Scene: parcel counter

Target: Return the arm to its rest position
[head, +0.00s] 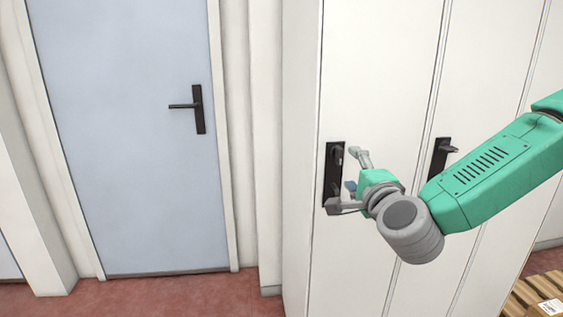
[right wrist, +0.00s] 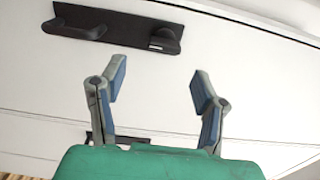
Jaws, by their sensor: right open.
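My right gripper (head: 348,181) is open at the front of a white cabinet (head: 375,60), beside a black handle plate (head: 333,172). In the right wrist view the two fingers of my right gripper (right wrist: 155,85) stand wide apart with nothing between them. The black handle plate (right wrist: 118,28) lies beyond the fingertips there, and I see no contact with it. My green right arm (head: 490,170) reaches in from the right. My left gripper is in neither view.
A second black handle (head: 441,158) sits on the cabinet behind my arm. A closed blue-grey door (head: 130,130) with a black lever handle (head: 197,108) stands at left. Some reddish floor (head: 180,295) is clear.

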